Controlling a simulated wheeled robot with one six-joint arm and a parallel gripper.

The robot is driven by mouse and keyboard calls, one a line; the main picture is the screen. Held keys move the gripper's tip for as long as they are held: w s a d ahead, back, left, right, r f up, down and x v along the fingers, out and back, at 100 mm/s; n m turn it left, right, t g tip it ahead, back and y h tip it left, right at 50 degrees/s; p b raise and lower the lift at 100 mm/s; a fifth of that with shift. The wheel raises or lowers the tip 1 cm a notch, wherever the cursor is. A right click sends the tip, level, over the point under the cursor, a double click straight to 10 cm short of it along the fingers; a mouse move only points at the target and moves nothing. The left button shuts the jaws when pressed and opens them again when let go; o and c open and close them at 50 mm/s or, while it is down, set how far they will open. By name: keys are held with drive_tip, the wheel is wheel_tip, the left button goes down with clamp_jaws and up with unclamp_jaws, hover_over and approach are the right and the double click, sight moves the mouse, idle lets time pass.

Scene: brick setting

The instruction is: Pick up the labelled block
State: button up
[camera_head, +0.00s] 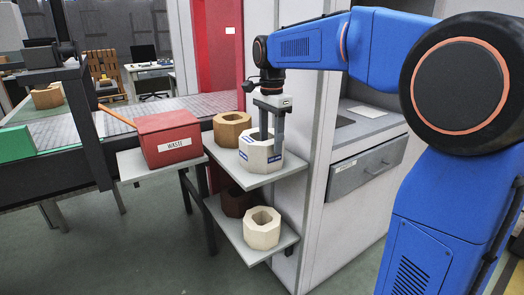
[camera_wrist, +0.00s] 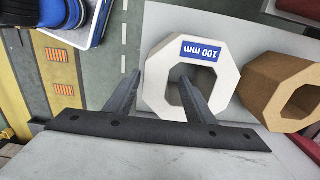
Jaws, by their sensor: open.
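The labelled block (camera_head: 259,158) is a white octagonal ring with blue labels, upright on the upper shelf. In the wrist view the labelled block (camera_wrist: 208,47) shows a blue "100 mm" label on its top face. My gripper (camera_head: 270,138) is open above and at the block, pointing down. In the wrist view my gripper (camera_wrist: 161,75) has one finger left of the block's wall and the other over or in its central hole. The wall lies between the fingers. Contact and finger depth cannot be told.
A tan octagonal block (camera_head: 232,129) stands close behind the labelled one. A red WASTE box (camera_head: 167,138) sits left. A pale block (camera_head: 262,228) and a dark brown block (camera_head: 236,202) are on the lower shelf (camera_head: 284,243). A grey cabinet wall rises close on the right.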

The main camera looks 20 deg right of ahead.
sight(271, 156)
drive_tip(key=shift+s+f, duration=0.2)
drive_tip(key=shift+f, duration=1.2)
drive_tip(key=shift+s+f, duration=0.15)
drive_tip(key=shift+f, duration=1.25)
clamp_jaws()
drive_tip(key=shift+r, duration=0.1)
